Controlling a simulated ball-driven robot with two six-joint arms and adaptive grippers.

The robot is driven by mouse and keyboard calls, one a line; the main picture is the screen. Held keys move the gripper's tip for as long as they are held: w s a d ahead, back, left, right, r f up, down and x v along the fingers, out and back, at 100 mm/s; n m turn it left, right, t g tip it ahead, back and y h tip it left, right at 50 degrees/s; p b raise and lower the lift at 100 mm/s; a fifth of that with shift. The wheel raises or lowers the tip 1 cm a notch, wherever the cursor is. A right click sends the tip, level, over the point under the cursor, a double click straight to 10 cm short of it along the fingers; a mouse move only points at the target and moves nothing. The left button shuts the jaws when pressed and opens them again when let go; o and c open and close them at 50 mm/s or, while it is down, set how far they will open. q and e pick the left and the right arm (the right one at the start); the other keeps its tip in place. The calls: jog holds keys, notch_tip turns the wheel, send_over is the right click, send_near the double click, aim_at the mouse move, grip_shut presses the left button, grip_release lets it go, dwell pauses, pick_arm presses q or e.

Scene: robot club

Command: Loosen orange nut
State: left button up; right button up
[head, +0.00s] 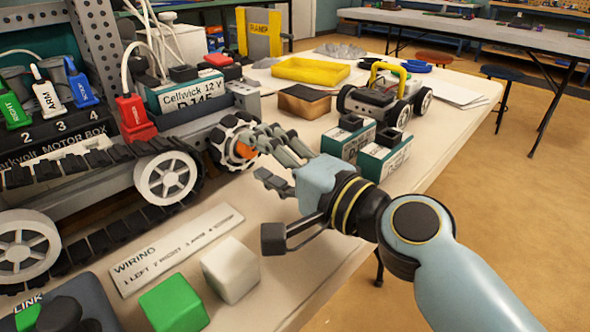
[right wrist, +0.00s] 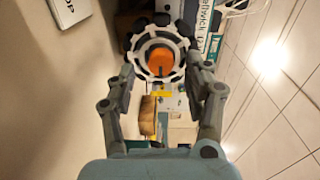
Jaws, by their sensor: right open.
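The orange nut (head: 243,150) is at the hub of a white-rimmed wheel (head: 226,138) at the right end of the tracked robot. It faces me in the right wrist view (right wrist: 161,63), round, with a dark mark at its lower part. My right gripper (head: 262,157) is open, its fingers pointing at the wheel. In the right wrist view the fingers stand left and right of the wheel, with the nut between them and apart from both. Whether the tips touch the wheel's rim is unclear. My left gripper is out of view.
The tracked robot (head: 165,178) fills the left of the table. A white cube (head: 231,270), a green cube (head: 173,304) and a wiring label (head: 178,248) lie in front. Battery boxes (head: 384,157), a small wheeled robot (head: 384,98) and a yellow tray (head: 311,70) lie beyond my gripper.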

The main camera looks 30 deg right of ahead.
jog(key=v, duration=1)
jog(key=shift+s, duration=0.15)
